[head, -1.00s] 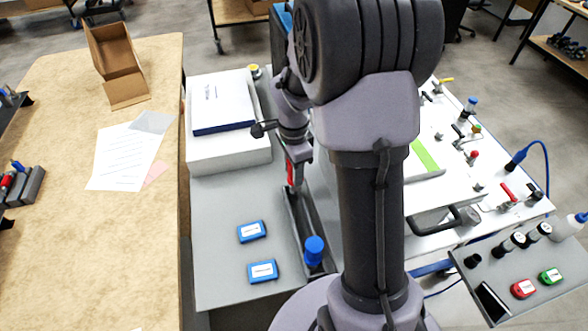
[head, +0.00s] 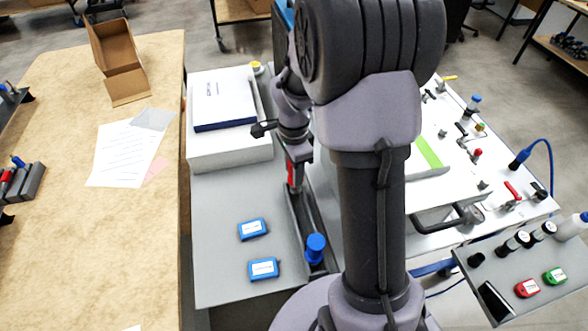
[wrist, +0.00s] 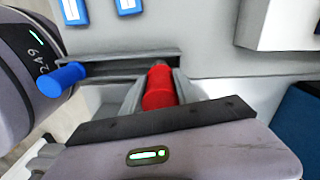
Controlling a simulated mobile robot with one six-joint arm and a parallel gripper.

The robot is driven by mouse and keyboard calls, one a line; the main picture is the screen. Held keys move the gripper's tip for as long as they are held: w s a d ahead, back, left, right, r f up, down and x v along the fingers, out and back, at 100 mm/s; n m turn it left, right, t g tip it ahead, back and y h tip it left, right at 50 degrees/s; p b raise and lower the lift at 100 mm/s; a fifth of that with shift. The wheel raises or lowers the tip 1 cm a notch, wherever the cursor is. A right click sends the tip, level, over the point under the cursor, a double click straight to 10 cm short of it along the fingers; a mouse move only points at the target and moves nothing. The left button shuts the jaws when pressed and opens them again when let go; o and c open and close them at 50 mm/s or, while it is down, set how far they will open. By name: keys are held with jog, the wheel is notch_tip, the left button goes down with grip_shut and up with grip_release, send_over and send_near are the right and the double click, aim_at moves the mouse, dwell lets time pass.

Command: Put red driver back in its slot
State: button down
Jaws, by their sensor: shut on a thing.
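My gripper (wrist: 158,84) is shut on the red driver (wrist: 158,92), which shows between the two fingers in the wrist view. In the head view the red driver (head: 292,176) hangs below the gripper at the far end of a long dark grey rack (head: 302,213). The blue-topped driver (head: 315,247) stands at the near end of that rack. In the wrist view the blue top (wrist: 62,80) is at the left, beside the rack (wrist: 112,67). The lower end of the red driver is hidden, so I cannot tell how deep it sits in a slot.
Two blue boxes (head: 252,229) lie left of the rack on the grey bench (head: 220,285). A white block with a book (head: 224,108) on it stands behind them. The wooden table (head: 60,255) is farther left. My arm column hides part of the bench at right.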

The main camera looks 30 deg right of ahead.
jog(key=shift+f+b, duration=2.75)
jog(key=shift+f, duration=0.5)
jog(key=c, duration=1)
grip_release()
jog(key=o, duration=0.5)
jog(key=shift+o, duration=0.2)
notch_tip(320, 180, up, 18)
jog(key=p, duration=0.7)
jog(key=shift+f, duration=0.2)
jog(key=shift+a, duration=0.1)
